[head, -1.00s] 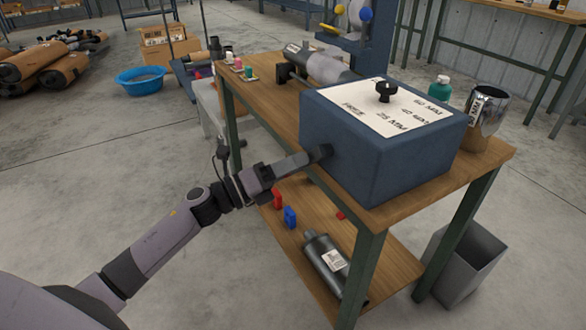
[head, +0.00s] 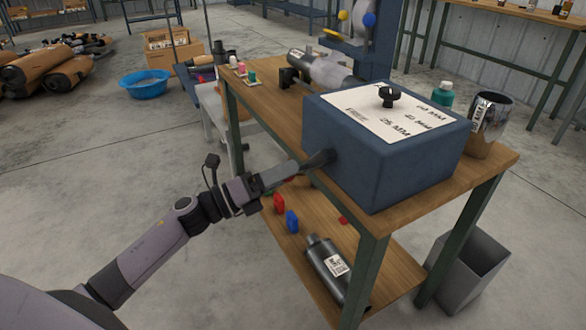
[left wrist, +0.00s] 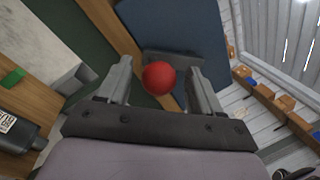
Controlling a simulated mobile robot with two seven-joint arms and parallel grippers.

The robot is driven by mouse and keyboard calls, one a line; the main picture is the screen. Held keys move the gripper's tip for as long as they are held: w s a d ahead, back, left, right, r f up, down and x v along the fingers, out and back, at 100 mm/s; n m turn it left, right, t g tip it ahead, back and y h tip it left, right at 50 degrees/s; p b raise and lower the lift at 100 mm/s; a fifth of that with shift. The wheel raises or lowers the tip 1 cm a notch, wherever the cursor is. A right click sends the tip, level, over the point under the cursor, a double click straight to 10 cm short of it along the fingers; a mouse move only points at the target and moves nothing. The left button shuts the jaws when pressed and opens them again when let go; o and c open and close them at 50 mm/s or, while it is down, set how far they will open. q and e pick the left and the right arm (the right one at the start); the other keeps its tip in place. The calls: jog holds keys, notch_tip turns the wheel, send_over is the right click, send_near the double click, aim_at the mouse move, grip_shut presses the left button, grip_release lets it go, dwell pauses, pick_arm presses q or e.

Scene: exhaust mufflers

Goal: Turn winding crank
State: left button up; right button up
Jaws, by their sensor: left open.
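The blue box (head: 410,165) stands on the wooden bench, with a white labelled plate (head: 385,115) and a black knob (head: 389,97) on top. In the left wrist view, a red ball knob (left wrist: 159,78) sits in front of a dark crank part (left wrist: 172,58) at the blue box's side (left wrist: 185,25). My left gripper (head: 322,158) reaches the box's left side in the head view. Its fingers (left wrist: 159,70) are open, one on each side of the red knob, with visible gaps. In the head view the gripper hides the red knob. My right gripper is not in view.
A green bottle (head: 442,94) and a shiny metal canister (head: 489,118) stand behind the box. The lower shelf (head: 290,255) holds a muffler (head: 335,270) and red and blue pieces. A grey bin (head: 467,270) stands right of the bench.

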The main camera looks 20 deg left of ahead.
pick_arm(q)
jog(key=v, duration=0.4)
jog(key=shift+s+a, duration=0.1)
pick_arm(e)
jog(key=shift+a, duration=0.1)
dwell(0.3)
